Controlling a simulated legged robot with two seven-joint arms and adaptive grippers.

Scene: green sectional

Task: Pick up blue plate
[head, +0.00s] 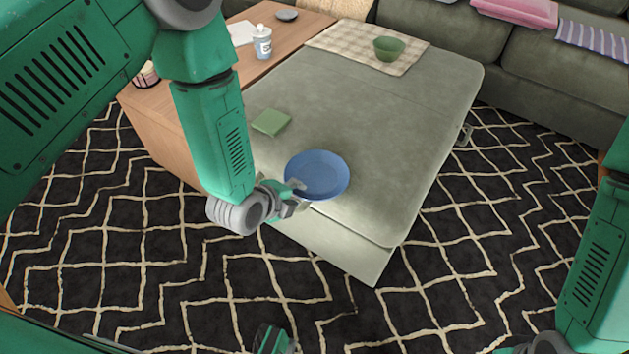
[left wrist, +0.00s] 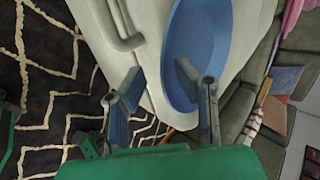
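The blue plate (head: 318,174) lies flat at the near edge of the grey-green ottoman (head: 365,120). It also shows in the left wrist view (left wrist: 190,45), partly behind one finger. My left gripper (head: 298,196) is at the plate's near-left rim in the head view. Its fingers are spread apart in the left wrist view (left wrist: 158,92), one overlapping the plate and the other beside the ottoman's edge. I cannot tell whether a finger touches the plate. My right arm (head: 600,265) runs down the right side, with its gripper fingers out of frame.
A green square item (head: 271,122) lies left of the plate on the ottoman. A green bowl (head: 389,48) sits on a checked cloth (head: 345,42) at the far end. A wooden table (head: 180,110) stands at left with a bottle (head: 262,42). A dark sofa (head: 560,80) stands behind.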

